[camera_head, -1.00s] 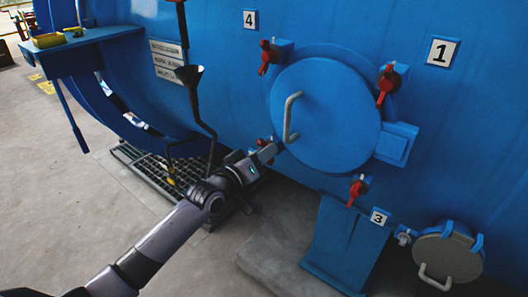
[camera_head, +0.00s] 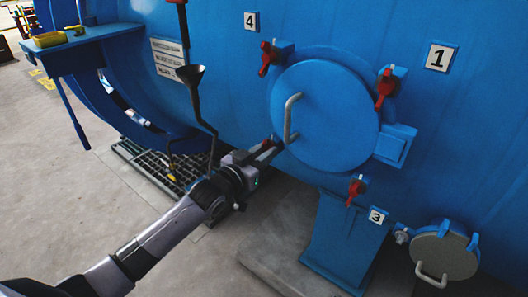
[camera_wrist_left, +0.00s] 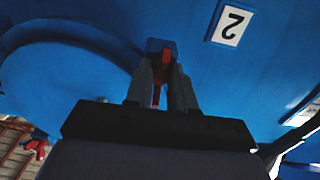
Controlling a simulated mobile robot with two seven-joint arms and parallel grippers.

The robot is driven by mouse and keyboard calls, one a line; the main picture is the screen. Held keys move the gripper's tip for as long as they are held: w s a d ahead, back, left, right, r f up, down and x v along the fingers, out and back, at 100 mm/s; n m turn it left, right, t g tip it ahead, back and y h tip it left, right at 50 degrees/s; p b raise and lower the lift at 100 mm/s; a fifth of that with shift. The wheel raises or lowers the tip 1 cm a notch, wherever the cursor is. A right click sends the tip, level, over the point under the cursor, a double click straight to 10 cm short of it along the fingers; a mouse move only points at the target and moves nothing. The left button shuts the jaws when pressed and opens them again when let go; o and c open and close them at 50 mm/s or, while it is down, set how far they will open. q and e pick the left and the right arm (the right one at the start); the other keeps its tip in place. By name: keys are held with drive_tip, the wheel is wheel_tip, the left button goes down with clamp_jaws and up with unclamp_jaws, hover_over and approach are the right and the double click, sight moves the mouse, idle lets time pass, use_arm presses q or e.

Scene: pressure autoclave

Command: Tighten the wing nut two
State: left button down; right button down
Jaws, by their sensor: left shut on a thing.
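Wing nut two (camera_head: 268,142) is a red nut at the lower left of the round blue hatch (camera_head: 325,115), partly hidden by my gripper. My left gripper (camera_head: 268,150) reaches it from the lower left. In the left wrist view my left gripper (camera_wrist_left: 161,88) has its two dark fingers on either side of the red wing nut (camera_wrist_left: 156,94), shut on it. A plate reading 2 (camera_wrist_left: 232,24) sits beside it, upside down in that view. My right gripper is not in view.
Other red wing nuts sit by plate 4 (camera_head: 250,19), plate 1 (camera_head: 440,56) and plate 3 (camera_head: 376,216). The hatch has a grey handle (camera_head: 289,118). A black funnel pipe (camera_head: 194,95) stands left of my gripper. A small round cover (camera_head: 445,255) is at lower right.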

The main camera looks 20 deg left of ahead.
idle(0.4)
use_arm(q)
drive_tip(key=c, duration=1)
unclamp_jaws()
drive_tip(key=shift+o, duration=0.2)
drive_tip(key=shift+s, duration=0.1)
drive_tip(key=v, duration=0.7)
drive_tip(key=s+f+g+y, duration=0.2)
drive_tip(key=s+f+g, duration=0.1)
drive_tip(key=s+f, duration=0.7)
drive_tip(key=s+f+n+g+y, duration=0.1)
drive_tip(key=s+f+g+y, duration=0.1)
drive_tip(key=s+f, duration=0.8)
drive_tip(key=s+g, duration=0.1)
drive_tip(key=s, duration=0.4)
drive_tip(key=shift+s+d+f+n+g+p, duration=0.3)
drive_tip(key=shift+s+d+f, duration=0.05)
drive_tip(key=shift+s, duration=0.05)
